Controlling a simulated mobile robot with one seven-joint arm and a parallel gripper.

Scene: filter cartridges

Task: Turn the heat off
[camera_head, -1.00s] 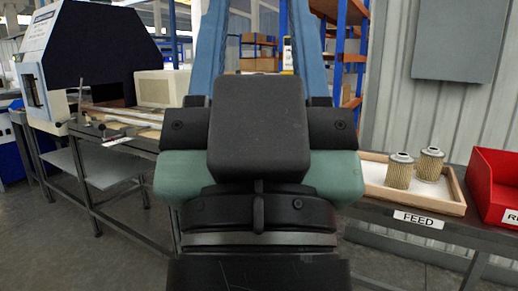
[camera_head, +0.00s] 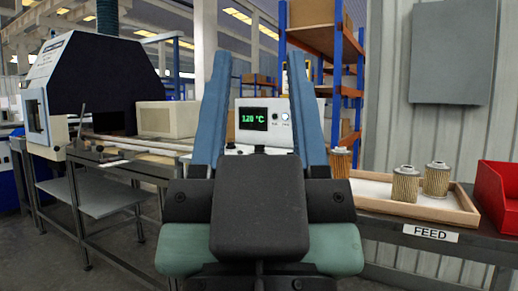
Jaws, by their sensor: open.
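A white control box (camera_head: 265,140) stands behind my gripper, seen between its fingers. Its dark display (camera_head: 254,119) reads 120 °C in green. To the right of the display are a small dark control (camera_head: 274,113) and a round pale button or lamp (camera_head: 286,116); their labels are too small to read. My gripper (camera_head: 258,62) is open and empty, its two blue fingers pointing away on either side of the box front. The box's lower part is hidden by my gripper's dark body.
A wooden tray marked FEED (camera_head: 455,213) holds filter cartridges (camera_head: 405,184) at right; another cartridge (camera_head: 341,163) shows beside my right finger. A red bin (camera_head: 497,195) stands at the far right. A large black-and-white machine (camera_head: 90,85) and bench are at left.

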